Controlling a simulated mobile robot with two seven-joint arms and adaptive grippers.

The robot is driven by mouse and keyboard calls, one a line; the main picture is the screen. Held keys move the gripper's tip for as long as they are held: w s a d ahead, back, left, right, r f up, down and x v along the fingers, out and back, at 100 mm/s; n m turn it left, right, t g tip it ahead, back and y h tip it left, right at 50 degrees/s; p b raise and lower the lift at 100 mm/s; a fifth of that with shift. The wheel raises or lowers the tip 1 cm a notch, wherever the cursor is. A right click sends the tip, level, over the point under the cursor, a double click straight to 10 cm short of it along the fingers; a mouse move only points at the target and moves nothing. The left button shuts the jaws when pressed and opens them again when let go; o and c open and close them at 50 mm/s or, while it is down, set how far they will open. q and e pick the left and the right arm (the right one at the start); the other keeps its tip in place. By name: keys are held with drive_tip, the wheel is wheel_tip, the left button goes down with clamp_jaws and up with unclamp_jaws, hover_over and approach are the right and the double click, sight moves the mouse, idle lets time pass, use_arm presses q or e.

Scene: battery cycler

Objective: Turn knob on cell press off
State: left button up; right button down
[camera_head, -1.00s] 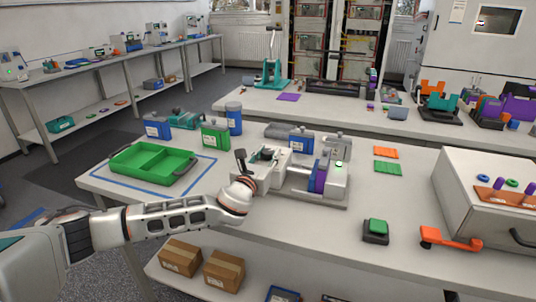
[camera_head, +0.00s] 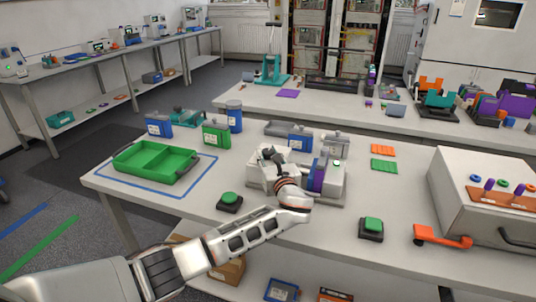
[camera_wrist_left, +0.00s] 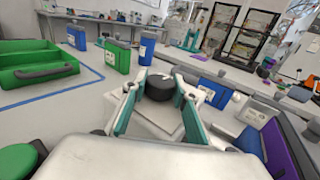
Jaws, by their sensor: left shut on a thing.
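The cell press is a white machine (camera_head: 258,178) on the near table; its right part (camera_head: 336,182) has a lit green spot on top. The knob (camera_wrist_left: 160,88) is a dark round cap on a white block in the left wrist view. My left gripper (camera_head: 271,154) reaches over the press, and its teal-lined fingers (camera_wrist_left: 158,84) stand on both sides of the knob, shut on it. In the head view my wrist and fingers largely hide the knob. My right gripper is not in view.
A green tray (camera_head: 117,163) stands to the left, with blue and green (camera_head: 216,134) containers behind. Purple and blue blocks (camera_head: 316,176) sit in the press close to my wrist. Black-based green buttons (camera_head: 229,202) (camera_head: 371,228) lie in front. A large grey box (camera_head: 470,205) stands at the right.

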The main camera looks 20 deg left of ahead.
use_arm(q)
drive_tip(key=shift+n+g+y, duration=0.3)
drive_tip(key=shift+n+y, duration=0.1)
drive_tip(key=shift+y, duration=0.1)
drive_tip(key=o, duration=1.1)
drive_tip(key=v, duration=1.2)
